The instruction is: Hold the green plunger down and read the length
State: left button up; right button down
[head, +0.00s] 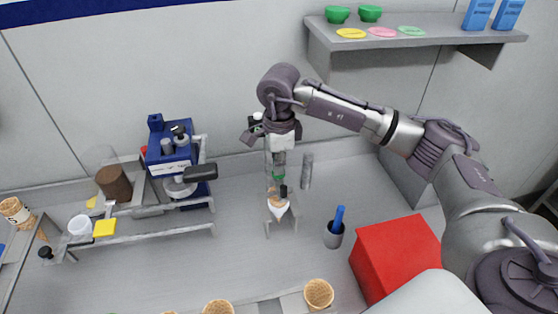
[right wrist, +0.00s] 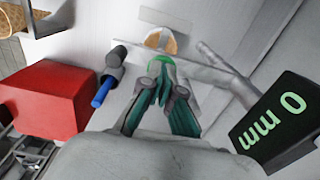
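The green plunger (head: 278,176) is a small green part on an upright grey stand, above a cone (head: 278,208) with a white lower part. In the right wrist view the plunger (right wrist: 162,62) shows as a green edge just beyond my fingertips. My right gripper (head: 279,160) points down over the plunger, and in its wrist view the fingers (right wrist: 166,88) are together with nothing visible between them. I cannot tell whether they touch the plunger. A black display (right wrist: 275,122) reads "0 mm" in green. My left gripper is out of view.
A red box (head: 394,257) and a grey cup (head: 333,236) with a blue item stand right of the stand. A grey post (head: 307,171) is close beside it. A blue machine (head: 170,150) stands left. A shelf (head: 430,36) hangs at upper right.

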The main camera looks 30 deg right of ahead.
jog(key=shift+s+f, duration=0.3)
jog(key=shift+f, duration=0.3)
jog(key=r+p, duration=0.1)
jog(key=r, duration=0.1)
jog(key=w+r+p, duration=0.1)
jog(key=r, duration=0.1)
jog(key=shift+r, duration=0.35)
notch_tip(320, 180, up, 11)
jog(key=b, duration=0.2)
jog(key=shift+s+f+b, duration=0.2)
jog(key=shift+s+b, duration=0.1)
jog(key=shift+w+f, duration=0.1)
jog(key=shift+w, duration=0.05)
